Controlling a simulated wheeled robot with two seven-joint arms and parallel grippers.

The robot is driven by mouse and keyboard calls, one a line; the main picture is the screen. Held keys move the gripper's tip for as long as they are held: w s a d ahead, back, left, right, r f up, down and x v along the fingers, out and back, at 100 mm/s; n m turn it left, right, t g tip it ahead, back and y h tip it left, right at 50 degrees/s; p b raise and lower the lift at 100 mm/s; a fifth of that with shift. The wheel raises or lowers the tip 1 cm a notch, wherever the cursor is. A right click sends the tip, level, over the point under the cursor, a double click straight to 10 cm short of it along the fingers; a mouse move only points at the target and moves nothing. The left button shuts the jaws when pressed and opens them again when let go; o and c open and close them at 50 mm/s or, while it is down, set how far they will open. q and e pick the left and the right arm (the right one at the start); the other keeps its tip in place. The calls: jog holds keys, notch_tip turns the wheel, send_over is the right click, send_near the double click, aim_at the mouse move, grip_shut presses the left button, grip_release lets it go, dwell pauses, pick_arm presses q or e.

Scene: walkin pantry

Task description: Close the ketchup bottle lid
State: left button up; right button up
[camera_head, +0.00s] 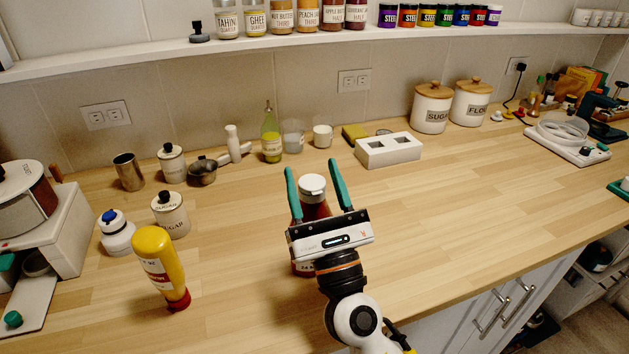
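A red-brown bottle with a white lid (312,187), apparently the ketchup bottle (315,211), stands upright on the wooden counter in the middle. I cannot tell whether its lid is fully closed. My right gripper (311,166) is open, and its two green fingers show on either side of the bottle, apart from each other. I cannot tell whether they touch it. The gripper's body hides the bottle's middle; part of its lower label shows below. My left gripper is not in view.
A yellow bottle (159,256) with a red cap at its bottom stands to the left. Behind it are a sugar jar (171,214) and a white bottle (116,234). A white block with square holes (389,151) stands behind right.

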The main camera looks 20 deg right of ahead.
aim_at(317, 194)
jog(key=b+v, duration=0.4)
jog(key=v, duration=0.2)
jog(key=shift+s+f, duration=0.15)
jog(key=shift+f, duration=0.15)
jog(key=shift+s+f, duration=0.2)
jog(key=shift+s, duration=0.25)
